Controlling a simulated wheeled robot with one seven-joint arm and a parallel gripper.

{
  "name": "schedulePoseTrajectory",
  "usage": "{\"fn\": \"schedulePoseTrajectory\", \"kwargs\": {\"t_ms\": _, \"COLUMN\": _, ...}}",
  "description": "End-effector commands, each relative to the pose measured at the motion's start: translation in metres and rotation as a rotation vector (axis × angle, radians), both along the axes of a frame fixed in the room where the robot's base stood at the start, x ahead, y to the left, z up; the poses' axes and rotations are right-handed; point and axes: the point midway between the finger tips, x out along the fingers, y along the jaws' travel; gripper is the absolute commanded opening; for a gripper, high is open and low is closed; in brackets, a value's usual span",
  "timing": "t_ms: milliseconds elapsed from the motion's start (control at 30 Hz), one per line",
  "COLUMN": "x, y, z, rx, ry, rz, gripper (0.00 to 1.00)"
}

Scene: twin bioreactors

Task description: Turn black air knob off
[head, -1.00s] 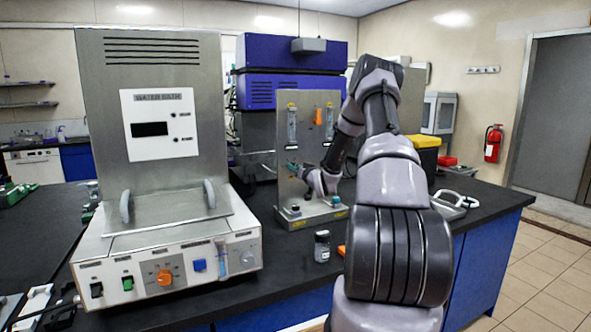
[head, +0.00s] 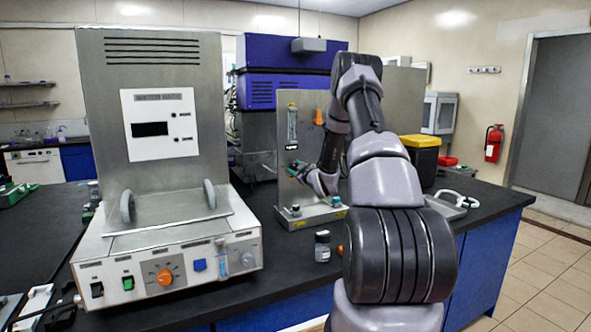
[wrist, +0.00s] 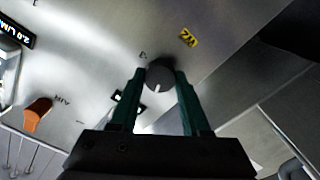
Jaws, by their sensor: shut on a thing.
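The black knob (wrist: 160,77) is a dark round knob with a white pointer line, on the metal panel face in the wrist view. My gripper (wrist: 160,88) has its two green fingers on either side of it, shut on it. The pointer line runs towards my gripper's palm. In the head view my gripper (head: 296,168) is at the front of the upright metal panel (head: 286,122), and the knob cannot be made out there.
An orange part (wrist: 37,113) and a yellow label (wrist: 187,37) are on the panel near the knob. A small bottle (head: 322,246) stands in front of the panel. The water bath (head: 160,240) stands to the left, and a yellow-lidded bin (head: 420,141) to the right.

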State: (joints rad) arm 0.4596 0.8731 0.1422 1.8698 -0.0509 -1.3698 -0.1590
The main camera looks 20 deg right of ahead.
Motion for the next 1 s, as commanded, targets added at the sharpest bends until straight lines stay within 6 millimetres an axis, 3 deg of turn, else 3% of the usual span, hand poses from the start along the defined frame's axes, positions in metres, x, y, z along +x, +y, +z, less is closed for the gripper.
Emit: {"fn": "schedulePoseTrajectory", "kwargs": {"t_ms": 1000, "x": -0.0007, "y": 0.0008, "z": -0.0037, "rx": -0.934, "ry": -0.028, "rz": 0.002, "gripper": 0.0}}
